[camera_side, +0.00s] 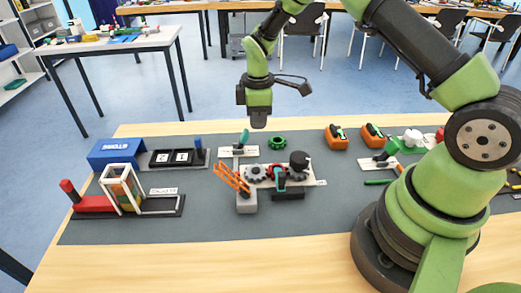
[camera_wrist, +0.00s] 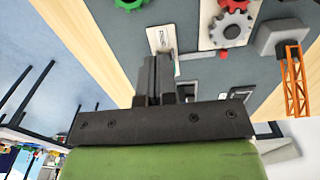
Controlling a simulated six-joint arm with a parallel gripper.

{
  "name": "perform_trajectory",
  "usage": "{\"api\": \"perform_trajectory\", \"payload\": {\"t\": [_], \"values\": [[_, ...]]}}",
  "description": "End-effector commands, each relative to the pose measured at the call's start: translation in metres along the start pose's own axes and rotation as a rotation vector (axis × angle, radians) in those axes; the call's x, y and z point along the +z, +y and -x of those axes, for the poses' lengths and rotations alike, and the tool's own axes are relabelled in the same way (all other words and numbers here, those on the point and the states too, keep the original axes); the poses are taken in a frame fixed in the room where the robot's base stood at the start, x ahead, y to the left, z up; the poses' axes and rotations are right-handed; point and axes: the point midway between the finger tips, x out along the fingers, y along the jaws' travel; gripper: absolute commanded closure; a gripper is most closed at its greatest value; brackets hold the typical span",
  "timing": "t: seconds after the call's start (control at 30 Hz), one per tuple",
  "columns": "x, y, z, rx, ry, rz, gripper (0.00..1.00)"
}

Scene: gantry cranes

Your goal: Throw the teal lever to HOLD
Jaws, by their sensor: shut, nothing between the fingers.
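A teal lever (camera_side: 244,137) stands tilted on a white labelled plate (camera_side: 231,153) near the back middle of the mat. Its lettering is too small to read. My gripper (camera_side: 258,124) points down, just above and to the right of the lever in the side picture; I see no clear contact. In the wrist view the two fingers (camera_wrist: 152,62) are together with nothing between them. A white plate (camera_wrist: 160,40) shows just beyond the fingertips there, and the lever itself seems hidden behind the fingers.
A green gear (camera_side: 277,143) lies right of the lever. In front are a gear panel (camera_side: 310,180) and an orange lattice crane (camera_side: 232,181) on a grey block. A black tray (camera_side: 172,158) and blue box (camera_side: 116,152) are left. Another green-handled lever (camera_side: 390,147) stands right.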

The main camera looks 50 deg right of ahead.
Motion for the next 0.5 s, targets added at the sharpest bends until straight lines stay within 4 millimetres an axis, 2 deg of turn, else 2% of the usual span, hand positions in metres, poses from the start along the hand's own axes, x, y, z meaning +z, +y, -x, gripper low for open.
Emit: {"api": "perform_trajectory", "payload": {"t": [0.23,0.5], "values": [[0.000,0.000,-0.002,-0.001,0.000,0.000,1.00],[0.000,0.000,-0.016,-0.001,-0.001,-0.001,1.00]]}}
